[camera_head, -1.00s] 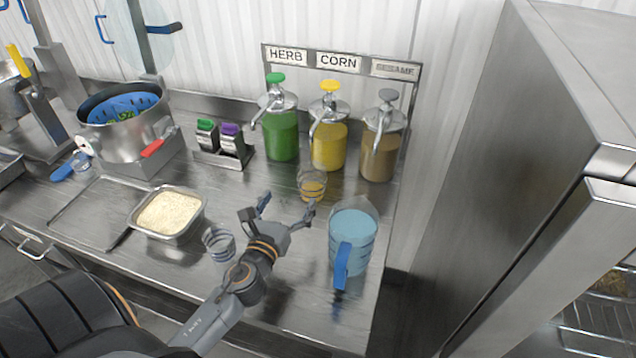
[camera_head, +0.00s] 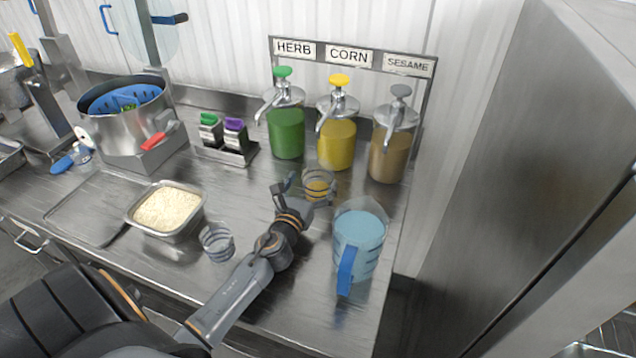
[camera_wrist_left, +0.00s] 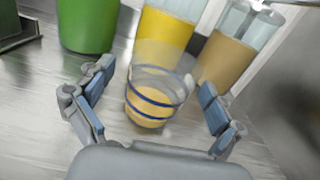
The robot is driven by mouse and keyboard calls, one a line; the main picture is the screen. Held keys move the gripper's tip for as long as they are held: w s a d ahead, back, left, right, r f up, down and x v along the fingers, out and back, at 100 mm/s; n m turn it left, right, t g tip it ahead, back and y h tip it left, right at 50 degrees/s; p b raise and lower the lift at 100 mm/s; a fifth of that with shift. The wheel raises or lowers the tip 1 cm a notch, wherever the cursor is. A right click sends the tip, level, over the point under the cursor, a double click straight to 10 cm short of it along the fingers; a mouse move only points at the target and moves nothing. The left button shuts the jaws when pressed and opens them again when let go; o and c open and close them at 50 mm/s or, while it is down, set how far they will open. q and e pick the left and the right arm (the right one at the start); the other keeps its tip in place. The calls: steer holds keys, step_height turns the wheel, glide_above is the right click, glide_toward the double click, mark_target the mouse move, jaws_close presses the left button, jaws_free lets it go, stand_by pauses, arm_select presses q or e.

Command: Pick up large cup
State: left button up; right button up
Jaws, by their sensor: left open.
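A clear cup with dark blue bands (camera_head: 318,188) holds yellow sauce low down and stands on the steel counter in front of the corn dispenser. My left gripper (camera_head: 303,189) is open just in front of this cup. In the left wrist view the banded cup (camera_wrist_left: 153,97) lies between the spread fingers of the left gripper (camera_wrist_left: 155,84), with a gap on each side. A second clear banded cup (camera_head: 217,243) stands left of my left forearm and looks empty. My right gripper is not in view.
A measuring jug of blue liquid (camera_head: 361,238) stands close to the right of my left arm. Behind the cup are the green herb (camera_head: 287,132), yellow corn (camera_head: 337,143) and brown sesame (camera_head: 389,157) dispensers. A rice tray (camera_head: 130,214) and a pot (camera_head: 118,136) are at left.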

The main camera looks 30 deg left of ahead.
mark_target(323, 168)
arm_select(q)
steer(key=shift+d+f+x, duration=0.15)
steer(key=shift+x, duration=1.25)
steer(key=shift+d+f+x, duration=0.15)
steer(key=shift+x, duration=1.2)
steer(key=shift+r, duration=0.1)
steer(key=shift+c, duration=0.5)
steer(key=c, duration=1.4)
steer(key=shift+o, duration=0.2)
steer(key=shift+r, duration=0.15)
